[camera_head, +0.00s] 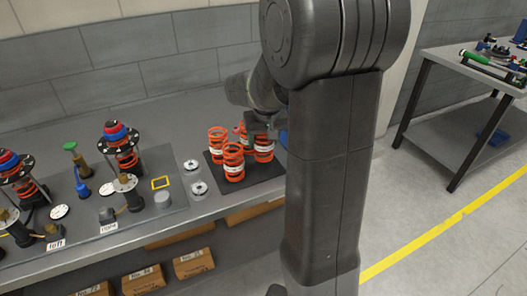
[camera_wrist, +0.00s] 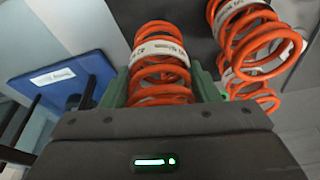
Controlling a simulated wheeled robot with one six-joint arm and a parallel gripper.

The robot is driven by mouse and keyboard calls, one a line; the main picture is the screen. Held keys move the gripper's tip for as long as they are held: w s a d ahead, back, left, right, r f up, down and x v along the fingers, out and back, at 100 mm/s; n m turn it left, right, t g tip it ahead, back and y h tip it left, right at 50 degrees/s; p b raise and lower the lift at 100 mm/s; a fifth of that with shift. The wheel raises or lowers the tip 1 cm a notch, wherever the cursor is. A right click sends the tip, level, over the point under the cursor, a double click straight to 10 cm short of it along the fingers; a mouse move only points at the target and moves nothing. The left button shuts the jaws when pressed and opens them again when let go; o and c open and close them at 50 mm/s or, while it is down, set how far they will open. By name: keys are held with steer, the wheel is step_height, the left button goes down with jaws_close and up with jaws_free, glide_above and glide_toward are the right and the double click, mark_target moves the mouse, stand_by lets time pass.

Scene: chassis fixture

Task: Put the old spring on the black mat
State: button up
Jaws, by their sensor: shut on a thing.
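Several orange coil springs with white label bands stand close together on the black mat (camera_head: 262,181) on the bench in the head view. My gripper (camera_head: 262,130) is over the right, back part of the mat. It is shut on one orange spring (camera_head: 264,150). In the wrist view this held spring (camera_wrist: 160,75) sits between the green finger pads, its white band showing. Whether its lower end touches the mat is unclear. Other orange springs (camera_wrist: 258,40) are beside it at the right in the wrist view. The label text is too small to read surely.
A blue labelled object (camera_wrist: 62,80) lies left of my gripper in the wrist view. Two round metal discs (camera_head: 195,177) are left of the mat. Strut assemblies (camera_head: 125,150) with springs stand further left. Cardboard boxes (camera_head: 193,262) are on the shelf below.

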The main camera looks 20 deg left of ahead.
steer(key=shift+f, duration=1.85)
steer(key=shift+f, duration=0.2)
steer(key=o, duration=1.3)
steer(key=shift+r, duration=0.65)
steer(key=v, duration=1.1)
steer(key=shift+s+d, duration=0.15)
steer(key=shift+d, duration=0.05)
